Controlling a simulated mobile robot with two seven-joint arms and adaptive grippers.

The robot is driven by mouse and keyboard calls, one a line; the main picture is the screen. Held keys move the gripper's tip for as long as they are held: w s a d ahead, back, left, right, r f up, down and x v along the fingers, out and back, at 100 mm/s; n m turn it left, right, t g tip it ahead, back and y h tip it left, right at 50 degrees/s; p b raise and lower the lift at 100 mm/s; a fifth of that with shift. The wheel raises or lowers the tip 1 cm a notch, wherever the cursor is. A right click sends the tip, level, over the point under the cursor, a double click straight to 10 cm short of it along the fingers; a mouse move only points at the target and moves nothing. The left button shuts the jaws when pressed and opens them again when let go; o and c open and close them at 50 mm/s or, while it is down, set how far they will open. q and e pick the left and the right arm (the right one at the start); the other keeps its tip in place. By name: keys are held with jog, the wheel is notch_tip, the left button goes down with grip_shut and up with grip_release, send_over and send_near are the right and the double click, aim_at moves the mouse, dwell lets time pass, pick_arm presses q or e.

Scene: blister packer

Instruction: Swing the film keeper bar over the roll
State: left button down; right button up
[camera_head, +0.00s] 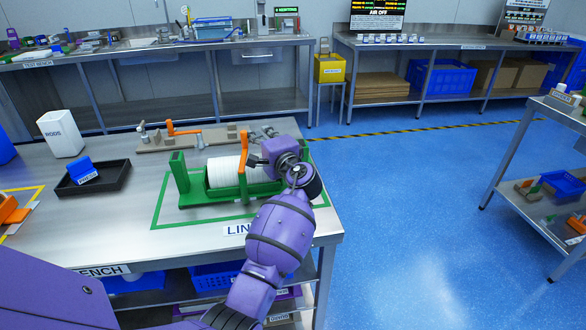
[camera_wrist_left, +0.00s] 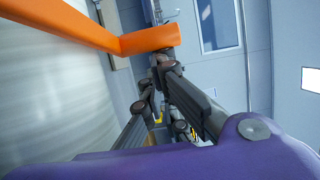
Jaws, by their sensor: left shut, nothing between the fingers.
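A white film roll (camera_head: 222,172) lies in a green cradle (camera_head: 205,197) on the line bench. The orange keeper bar (camera_head: 243,165) shows as a long strip in front of the roll's right part, with a bent upper end. I cannot tell if it rests on the roll. My left gripper (camera_head: 255,161) is shut and empty, just right of the bar. In the left wrist view the bar (camera_wrist_left: 75,27) crosses the upper left beside the pale roll (camera_wrist_left: 45,90), and its bent end is close to the dark fingers (camera_wrist_left: 160,68). Contact is unclear. My right gripper is out of view.
Behind the cradle is a long fixture (camera_head: 195,138) with another orange lever (camera_head: 182,130). A black tray (camera_head: 93,180) with a blue block and a white box (camera_head: 60,133) stand at left. The bench's right edge is close to my left arm. Blue floor is open beyond.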

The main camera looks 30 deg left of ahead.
pick_arm(q)
jog(key=shift+s+a, duration=0.1)
jog(key=shift+a, duration=0.25)
dwell(0.3)
jog(key=v, duration=1.2)
jog(key=shift+s, duration=0.1)
